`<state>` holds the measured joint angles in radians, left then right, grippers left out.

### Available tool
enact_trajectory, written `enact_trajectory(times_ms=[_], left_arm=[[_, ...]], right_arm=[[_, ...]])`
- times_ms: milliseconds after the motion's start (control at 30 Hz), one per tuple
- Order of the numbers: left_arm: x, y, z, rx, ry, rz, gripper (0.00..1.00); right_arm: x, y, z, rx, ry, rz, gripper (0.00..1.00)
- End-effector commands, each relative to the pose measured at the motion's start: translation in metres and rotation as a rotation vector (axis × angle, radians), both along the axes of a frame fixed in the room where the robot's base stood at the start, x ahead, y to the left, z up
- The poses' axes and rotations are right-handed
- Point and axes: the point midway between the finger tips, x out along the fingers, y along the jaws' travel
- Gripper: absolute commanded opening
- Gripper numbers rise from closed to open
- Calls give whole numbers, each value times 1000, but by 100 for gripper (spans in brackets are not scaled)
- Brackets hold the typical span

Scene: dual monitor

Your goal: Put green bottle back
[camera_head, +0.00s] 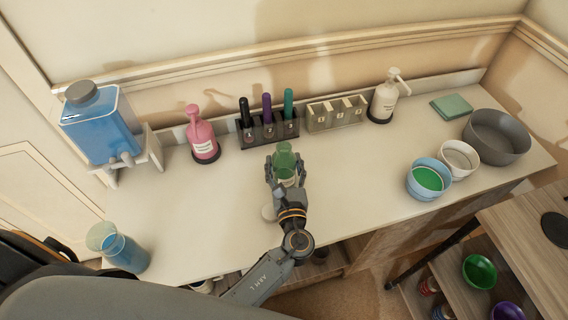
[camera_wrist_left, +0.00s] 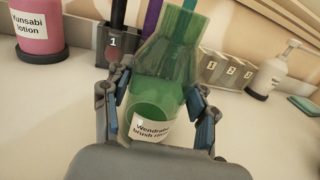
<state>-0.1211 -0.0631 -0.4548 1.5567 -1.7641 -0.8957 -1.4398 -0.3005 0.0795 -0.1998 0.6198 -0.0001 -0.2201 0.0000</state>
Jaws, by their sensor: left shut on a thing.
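The green bottle (camera_head: 284,160) is translucent with a white label and stands roughly upright in my left gripper (camera_head: 286,172). In the left wrist view the green bottle (camera_wrist_left: 165,80) sits between the two fingers of the left gripper (camera_wrist_left: 155,115), which are shut on it. In the head view it is over the middle of the counter, in front of the dark holder. Whether its base touches the counter is hidden by the gripper. My right gripper is not in view.
A dark holder (camera_head: 262,143) with several coloured tubes and an empty beige holder (camera_head: 336,125) stand at the back. A pink bottle (camera_head: 202,140) is left, a white pump bottle (camera_head: 384,97) right. Bowls (camera_head: 428,180) stand at right, a blue jug (camera_head: 122,250) front left. The counter's centre-right is clear.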

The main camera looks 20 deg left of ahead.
Motion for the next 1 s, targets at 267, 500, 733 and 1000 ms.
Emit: enact_trajectory(times_ms=[267, 500, 733, 1000], left_arm=[[0, 0, -2, 0, 1, 0, 80], [0, 0, -2, 0, 1, 0, 80], [-11, -5, -2, -1, 4, 0, 80], [-62, -28, -3, -2, 5, 0, 80]], right_arm=[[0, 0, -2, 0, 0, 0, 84], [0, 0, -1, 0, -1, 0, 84], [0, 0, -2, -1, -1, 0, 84], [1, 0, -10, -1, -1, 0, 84]])
